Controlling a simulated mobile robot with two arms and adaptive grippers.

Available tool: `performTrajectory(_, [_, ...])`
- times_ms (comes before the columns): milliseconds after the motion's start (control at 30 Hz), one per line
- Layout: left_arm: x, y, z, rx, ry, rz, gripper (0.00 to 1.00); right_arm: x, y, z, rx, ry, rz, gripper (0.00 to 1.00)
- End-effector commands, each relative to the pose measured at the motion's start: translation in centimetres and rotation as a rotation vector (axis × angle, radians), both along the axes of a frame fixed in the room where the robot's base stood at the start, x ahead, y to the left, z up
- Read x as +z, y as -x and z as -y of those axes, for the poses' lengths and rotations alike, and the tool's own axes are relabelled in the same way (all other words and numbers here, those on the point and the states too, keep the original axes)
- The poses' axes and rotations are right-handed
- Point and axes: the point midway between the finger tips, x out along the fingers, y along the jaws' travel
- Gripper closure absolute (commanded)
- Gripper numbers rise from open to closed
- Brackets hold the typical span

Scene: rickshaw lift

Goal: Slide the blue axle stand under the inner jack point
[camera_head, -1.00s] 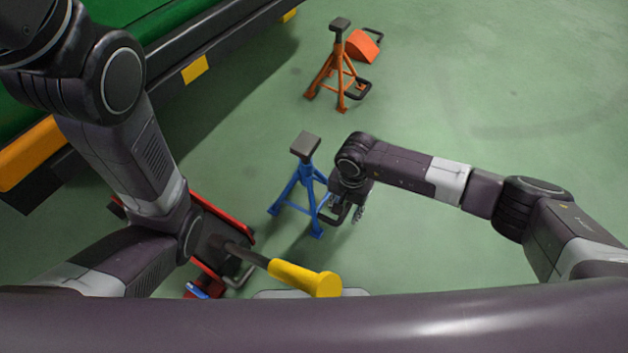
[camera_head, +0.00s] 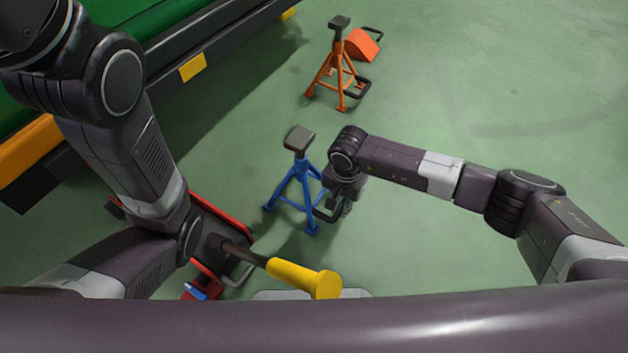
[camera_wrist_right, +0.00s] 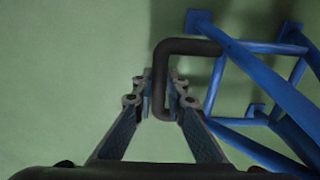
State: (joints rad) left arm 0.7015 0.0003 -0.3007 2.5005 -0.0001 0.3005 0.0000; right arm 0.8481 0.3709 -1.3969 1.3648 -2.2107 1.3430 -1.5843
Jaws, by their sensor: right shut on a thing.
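The blue axle stand (camera_head: 300,188) stands upright on the green floor, its dark square top facing up. My right gripper (camera_head: 338,208) is low at its right side. In the right wrist view, the fingers (camera_wrist_right: 162,96) are shut on the stand's black loop handle (camera_wrist_right: 187,46); the blue legs (camera_wrist_right: 268,75) are to the right. A green vehicle (camera_head: 165,25) is at upper left, with yellow patches (camera_head: 193,68) on its dark lower edge. The inner jack point cannot be made out for certain. The stand is in the open, apart from the vehicle. My left gripper is out of view.
An orange axle stand (camera_head: 336,68) and an orange wedge (camera_head: 362,46) with a black handle are farther back. A red floor jack (camera_head: 228,218) with a yellow-gripped handle (camera_head: 303,279) sits left of the blue stand. Floor between stand and vehicle is clear.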

Motion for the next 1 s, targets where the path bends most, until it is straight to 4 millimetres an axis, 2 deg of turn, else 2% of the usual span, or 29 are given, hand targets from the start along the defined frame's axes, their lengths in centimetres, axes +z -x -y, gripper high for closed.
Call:
performTrajectory(33, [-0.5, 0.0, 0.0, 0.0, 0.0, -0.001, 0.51, -0.1, -0.5, -0.8, 0.002, -0.009, 0.008, 1.0])
performTrajectory(1000, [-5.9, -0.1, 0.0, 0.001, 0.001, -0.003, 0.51, -0.1, -4.3, -6.5, 0.005, -0.012, 0.009, 1.0])
